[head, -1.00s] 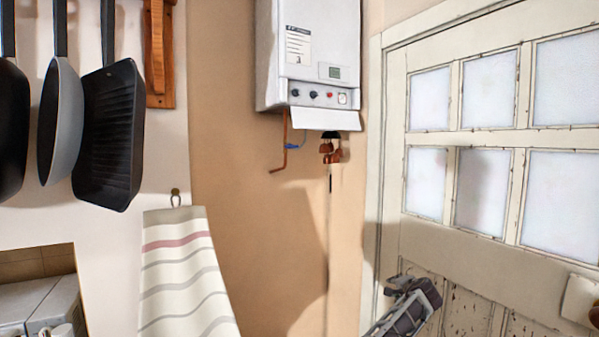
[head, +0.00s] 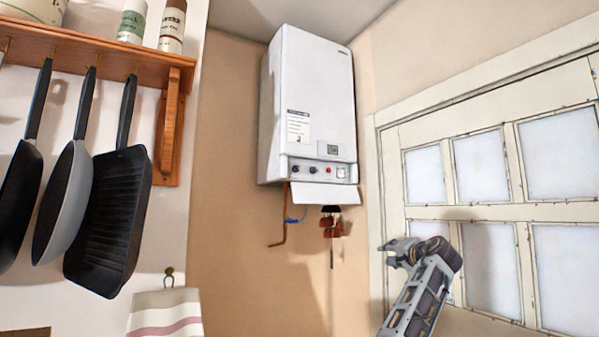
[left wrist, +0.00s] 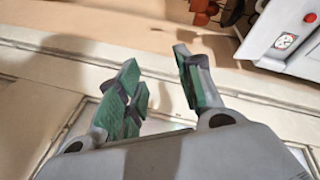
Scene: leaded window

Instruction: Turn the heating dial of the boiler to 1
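The white boiler (head: 315,95) hangs on the wall in the middle of the head view. Its lower panel has two dark dials, a left one (head: 295,169) and a right one (head: 313,170), a red button (head: 328,170) and a gauge (head: 340,172). I cannot read which dial is for heating or where either points. In the left wrist view, the boiler's corner and gauge (left wrist: 286,41) show at the upper right; the dials are out of frame. My left gripper (head: 388,255) is below and right of the boiler, apart from it. Its green-padded fingers (left wrist: 157,66) are open and empty.
An open white flap (head: 325,193) juts out under the panel, with pipes (head: 331,222) below. The paned door (head: 480,212) is close beside my left arm. Pans (head: 110,215) hang from a wooden shelf at the left. The wall left of the boiler is clear.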

